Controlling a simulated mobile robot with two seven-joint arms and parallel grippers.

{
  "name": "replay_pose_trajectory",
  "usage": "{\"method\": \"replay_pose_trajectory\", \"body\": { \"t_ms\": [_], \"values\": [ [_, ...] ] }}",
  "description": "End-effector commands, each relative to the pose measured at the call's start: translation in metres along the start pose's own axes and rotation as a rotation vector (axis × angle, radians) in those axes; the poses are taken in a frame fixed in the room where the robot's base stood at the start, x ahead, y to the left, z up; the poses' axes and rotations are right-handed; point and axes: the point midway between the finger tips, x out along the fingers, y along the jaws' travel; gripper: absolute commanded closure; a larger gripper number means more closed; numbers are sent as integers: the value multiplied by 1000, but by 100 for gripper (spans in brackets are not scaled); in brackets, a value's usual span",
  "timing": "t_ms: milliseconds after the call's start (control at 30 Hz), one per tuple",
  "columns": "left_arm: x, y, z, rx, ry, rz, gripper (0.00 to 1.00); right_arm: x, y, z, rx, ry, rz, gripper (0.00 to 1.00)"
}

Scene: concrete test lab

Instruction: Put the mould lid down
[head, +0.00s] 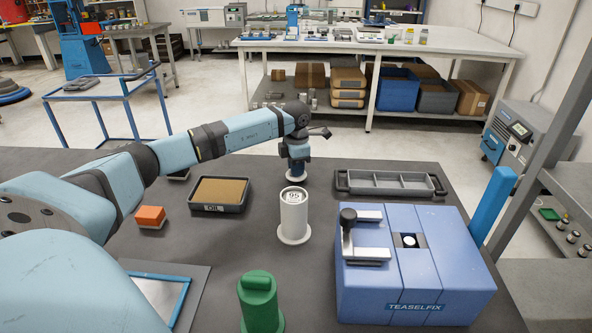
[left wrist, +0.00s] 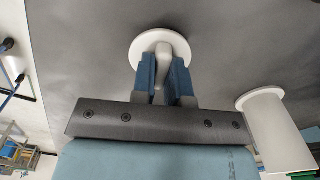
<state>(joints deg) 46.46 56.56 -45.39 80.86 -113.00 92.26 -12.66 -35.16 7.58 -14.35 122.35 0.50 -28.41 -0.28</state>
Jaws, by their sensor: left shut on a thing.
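The mould lid is a white round disc with a raised grip; it shows in the head view (head: 296,177) just under my left gripper (head: 296,165). My right gripper is out of view.
A blue TEASELFIX machine (head: 415,290) stands at right, a grey compartment tray (head: 390,192) behind it. Left of the cylinder are a brown-filled tray (head: 208,207) and an orange block (head: 150,213). A green cylinder (head: 259,303) stands in front. Bare table surrounds the lid.

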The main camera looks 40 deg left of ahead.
Motion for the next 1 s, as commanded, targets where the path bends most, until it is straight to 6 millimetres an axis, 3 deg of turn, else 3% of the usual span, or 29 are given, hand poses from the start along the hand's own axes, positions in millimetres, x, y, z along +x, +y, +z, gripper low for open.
{"method": "replay_pose_trajectory", "body": {
  "t_ms": [433, 467, 533, 567, 833, 1000],
  "values": [
    [11, 0, 0, 0, -1, 1, 100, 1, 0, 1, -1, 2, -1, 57],
    [10, 0, 0, 0, -1, 1, 79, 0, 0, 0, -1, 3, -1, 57],
    [10, 0, 0, 0, -1, 1, 63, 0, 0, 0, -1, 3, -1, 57],
    [10, 0, 0, 0, -1, 1, 60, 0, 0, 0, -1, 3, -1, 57],
    [8, 0, 0, -1, -1, 1, 60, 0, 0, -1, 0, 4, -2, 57],
    [-10, 1, 0, -1, -3, 2, 60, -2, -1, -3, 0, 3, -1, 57]
  ]
}}
